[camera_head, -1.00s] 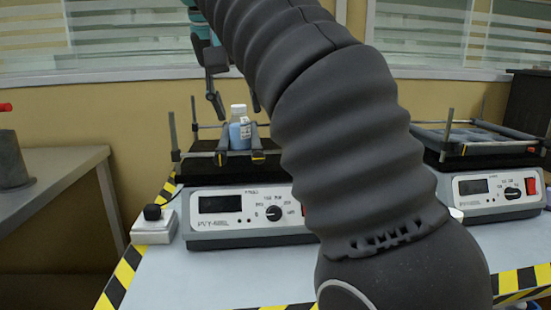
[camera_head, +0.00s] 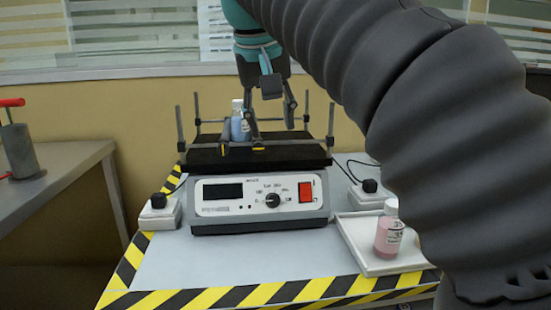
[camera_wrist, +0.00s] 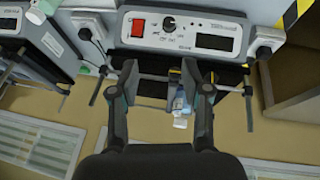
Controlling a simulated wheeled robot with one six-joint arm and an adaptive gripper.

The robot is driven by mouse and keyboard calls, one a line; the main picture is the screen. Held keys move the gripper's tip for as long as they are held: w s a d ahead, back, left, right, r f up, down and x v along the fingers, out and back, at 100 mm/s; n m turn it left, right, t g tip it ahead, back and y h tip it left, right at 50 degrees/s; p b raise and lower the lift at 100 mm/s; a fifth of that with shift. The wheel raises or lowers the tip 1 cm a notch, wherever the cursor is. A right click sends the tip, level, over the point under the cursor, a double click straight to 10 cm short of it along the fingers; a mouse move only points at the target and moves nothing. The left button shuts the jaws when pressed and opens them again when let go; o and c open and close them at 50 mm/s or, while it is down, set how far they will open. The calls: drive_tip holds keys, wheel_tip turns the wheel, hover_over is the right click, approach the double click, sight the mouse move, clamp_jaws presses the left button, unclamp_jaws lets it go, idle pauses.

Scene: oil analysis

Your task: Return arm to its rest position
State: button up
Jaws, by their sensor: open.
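My gripper (camera_head: 271,116) hangs open above the black platform of the shaker (camera_head: 262,205), a little right of the blue bottle. Its two fingers point down and hold nothing. The blue bottle (camera_head: 240,127) with a white cap stands upright on the platform near its left side, partly behind a clamp. The wrist view shows my open gripper (camera_wrist: 159,72) with spread fingers, and the blue bottle (camera_wrist: 182,103) close to the right finger, partly hidden by it. My dark ribbed arm fills the upper right of the head view.
A white tray (camera_head: 350,240) with a pink bottle (camera_head: 389,236) lies right of the shaker, close under my arm. Upright posts surround the platform. White power boxes with black plugs flank the shaker. The second shaker is hidden in the head view. The table's front left is clear.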

drive_tip(key=s+d+f, duration=0.5)
drive_tip(key=f, duration=0.6)
drive_tip(key=s+d+f+m, duration=0.1)
drive_tip(key=s+d+f, duration=0.5)
drive_tip(key=f, duration=0.4)
drive_tip(key=s+d+f+m+y, duration=0.1)
drive_tip(key=s+d+f, duration=0.4)
drive_tip(key=f, duration=0.6)
drive_tip(key=shift+s+d+f+t, duration=0.3)
drive_tip(key=shift+s+t, duration=0.1)
drive_tip(key=shift+s, duration=0.35)
drive_tip(key=shift+c, duration=0.5)
